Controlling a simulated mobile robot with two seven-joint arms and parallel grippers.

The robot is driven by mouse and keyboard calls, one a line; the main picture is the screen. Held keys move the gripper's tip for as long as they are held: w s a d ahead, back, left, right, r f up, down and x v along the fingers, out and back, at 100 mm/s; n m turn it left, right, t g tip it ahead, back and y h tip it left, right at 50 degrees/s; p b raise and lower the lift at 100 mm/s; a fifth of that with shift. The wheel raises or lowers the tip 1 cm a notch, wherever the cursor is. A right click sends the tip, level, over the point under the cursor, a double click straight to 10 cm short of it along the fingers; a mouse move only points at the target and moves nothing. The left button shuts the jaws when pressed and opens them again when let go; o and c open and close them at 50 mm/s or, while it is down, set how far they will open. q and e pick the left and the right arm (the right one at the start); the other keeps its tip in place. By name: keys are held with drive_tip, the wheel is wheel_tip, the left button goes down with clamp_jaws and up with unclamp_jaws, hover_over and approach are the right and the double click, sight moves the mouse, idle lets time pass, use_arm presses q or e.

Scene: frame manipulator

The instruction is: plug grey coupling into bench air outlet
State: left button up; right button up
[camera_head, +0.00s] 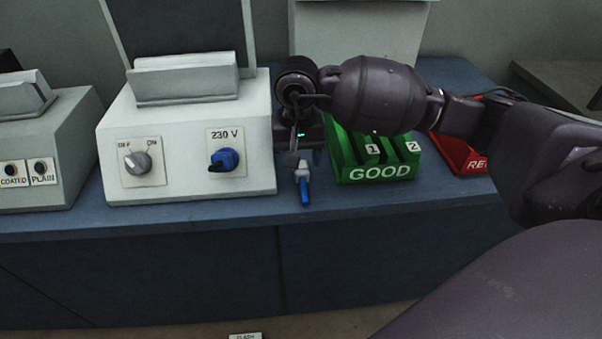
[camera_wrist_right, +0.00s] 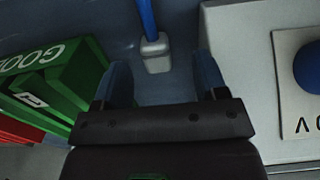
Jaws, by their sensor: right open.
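A small light-grey piece with a blue stem (camera_head: 303,176) is at the bench's front, between the white machine and the green bin. It also shows in the right wrist view (camera_wrist_right: 156,54), its grey end towards my gripper. I cannot tell whether it is the coupling or the air outlet; no other coupling or outlet can be made out. My right gripper (camera_head: 303,157) is just above and behind it in the head view. In the wrist view its fingers (camera_wrist_right: 163,82) are spread and empty, and the grey piece lies just beyond the gap between them. My left gripper is not in view.
The green GOOD bin (camera_head: 380,175) stands close on the right, with a red bin (camera_head: 462,155) beyond. The bench's front strip (camera_head: 240,208) is clear.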

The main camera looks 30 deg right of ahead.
sight(301, 169)
drive_tip(key=f, duration=0.2)
drive_tip(key=d+f, duration=0.1)
drive_tip(key=f, duration=0.1)
drive_tip(key=shift+w+f, duration=0.1)
drive_tip(key=shift+w, duration=0.05)
drive_tip(key=shift+f+b, duration=0.3)
drive_tip(key=shift+f, duration=0.2)
drive_tip(key=c, duration=1)
drive_tip(key=shift+o, duration=0.2)
wheel_tip(301, 169, up, 20)
drive_tip(key=p, duration=0.2)
